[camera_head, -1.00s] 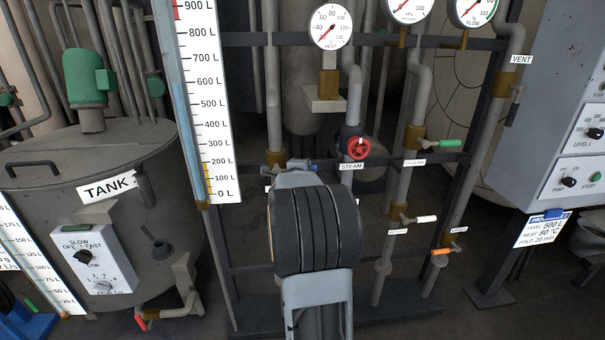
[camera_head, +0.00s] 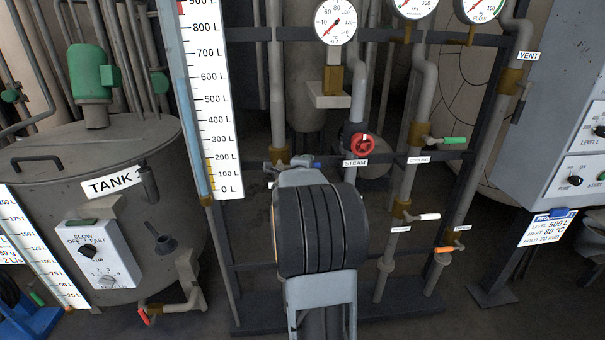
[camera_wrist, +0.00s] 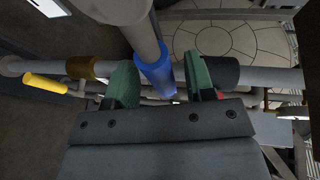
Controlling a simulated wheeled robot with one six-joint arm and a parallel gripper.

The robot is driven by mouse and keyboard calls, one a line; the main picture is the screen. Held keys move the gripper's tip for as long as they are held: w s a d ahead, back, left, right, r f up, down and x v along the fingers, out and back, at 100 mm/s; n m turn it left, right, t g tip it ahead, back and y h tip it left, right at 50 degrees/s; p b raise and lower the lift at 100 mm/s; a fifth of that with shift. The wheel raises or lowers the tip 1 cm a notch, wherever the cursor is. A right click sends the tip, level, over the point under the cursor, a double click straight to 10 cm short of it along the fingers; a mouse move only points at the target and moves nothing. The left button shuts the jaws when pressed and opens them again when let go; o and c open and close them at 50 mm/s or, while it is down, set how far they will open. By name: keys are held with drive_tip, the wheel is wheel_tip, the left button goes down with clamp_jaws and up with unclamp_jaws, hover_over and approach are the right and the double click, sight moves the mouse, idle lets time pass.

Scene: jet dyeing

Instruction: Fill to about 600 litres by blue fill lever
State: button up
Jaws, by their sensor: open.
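The blue fill lever (camera_wrist: 157,73) is in the middle of the wrist view, between the two green fingertips of my gripper (camera_wrist: 162,82). The gripper is open around it, with a visible gap on the right side and a smaller one on the left. In the head view only a small blue piece of the lever (camera_head: 316,165) shows above my wrist, and my fingers are hidden behind the wrist. The tall litre scale (camera_head: 213,110) stands left of my arm, marked from 0 L to 900 L, with a light blue sight tube (camera_head: 188,110) along it.
A red STEAM handwheel (camera_head: 363,145) sits just right of the lever. Green (camera_head: 454,141), white (camera_head: 429,217) and orange (camera_head: 443,250) valve levers are on pipes further right. A yellow handle (camera_wrist: 45,84) is at left in the wrist view. The tank (camera_head: 90,180) stands at left.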

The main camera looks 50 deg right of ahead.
drive_tip(key=p+v, duration=0.1)
drive_tip(key=v, duration=1.2)
drive_tip(key=w+a+f+n+t+y+p, duration=0.1)
drive_tip(key=a+f+n+y+p, duration=0.1)
drive_tip(key=a+n+y, duration=0.55)
drive_tip(key=w+a+f+n+y+p, duration=0.1)
drive_tip(key=a+f+n+y+p, duration=0.2)
drive_tip(key=a+n, duration=0.65)
drive_tip(key=s+a+r+n+g+y+p, duration=0.3)
drive_tip(key=s+a+r+n+g+p, duration=0.2)
drive_tip(key=s+a+r+n+p, duration=0.5)
drive_tip(key=s+a+n, duration=0.1)
drive_tip(key=a+n, duration=0.1)
drive_tip(key=shift+s+n, duration=0.4)
drive_tip(key=shift+c, duration=0.6)
